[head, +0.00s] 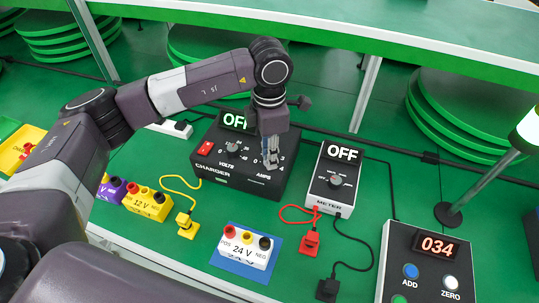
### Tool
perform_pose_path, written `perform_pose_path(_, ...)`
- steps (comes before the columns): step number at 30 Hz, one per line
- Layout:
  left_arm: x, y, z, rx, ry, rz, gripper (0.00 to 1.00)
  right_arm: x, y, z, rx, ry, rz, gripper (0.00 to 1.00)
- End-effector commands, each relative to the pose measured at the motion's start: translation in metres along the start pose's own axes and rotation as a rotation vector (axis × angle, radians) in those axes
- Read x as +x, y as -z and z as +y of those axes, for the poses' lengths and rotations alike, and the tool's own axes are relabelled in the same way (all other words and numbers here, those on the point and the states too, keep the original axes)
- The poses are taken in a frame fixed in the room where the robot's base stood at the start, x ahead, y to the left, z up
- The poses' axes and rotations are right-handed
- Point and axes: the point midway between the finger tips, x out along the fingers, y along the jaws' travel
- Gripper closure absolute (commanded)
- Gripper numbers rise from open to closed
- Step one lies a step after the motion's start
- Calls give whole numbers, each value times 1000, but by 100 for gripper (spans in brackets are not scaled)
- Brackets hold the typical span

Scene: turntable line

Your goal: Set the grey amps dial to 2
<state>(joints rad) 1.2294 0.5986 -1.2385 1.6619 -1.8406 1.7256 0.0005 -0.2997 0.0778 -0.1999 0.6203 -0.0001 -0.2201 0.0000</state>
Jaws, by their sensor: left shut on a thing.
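The black charger (222,176) stands at the back middle of the green bench. Its display (236,120) shows OFF, partly covered by my arm. Its grey volts dial (232,148) is on the left of its face, and a red switch (205,148) sits beside it. My left gripper (271,164) points down at the right of the charger face, above the AMPS label. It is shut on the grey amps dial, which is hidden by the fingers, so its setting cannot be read. My right gripper is not in view.
A meter (330,190) reading OFF stands right of the charger. A 24 V battery (243,248) sits on a blue mat in front. A yellow 12 V battery (148,203) is at left. A counter box (436,246) reads 034. Loose leads lie between.

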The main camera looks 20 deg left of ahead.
Motion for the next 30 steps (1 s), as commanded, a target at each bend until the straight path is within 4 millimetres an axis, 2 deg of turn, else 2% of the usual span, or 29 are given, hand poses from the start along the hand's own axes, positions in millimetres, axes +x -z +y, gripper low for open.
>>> perform_pose_path(9,-2,-1,1,-1,-3,-4,100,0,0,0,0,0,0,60)
perform_pose_path(10,-2,-1,1,-1,-3,-4,76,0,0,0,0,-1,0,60)
perform_pose_path(14,-2,-1,1,-1,-3,-3,62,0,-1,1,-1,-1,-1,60)
perform_pose_path(24,-4,0,1,-1,-1,-2,60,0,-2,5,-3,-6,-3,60)
perform_pose_path(26,-9,-1,1,-1,-2,-2,60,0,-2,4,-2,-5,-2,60)
perform_pose_path(30,-33,-1,1,-1,-4,-4,60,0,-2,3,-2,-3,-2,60)
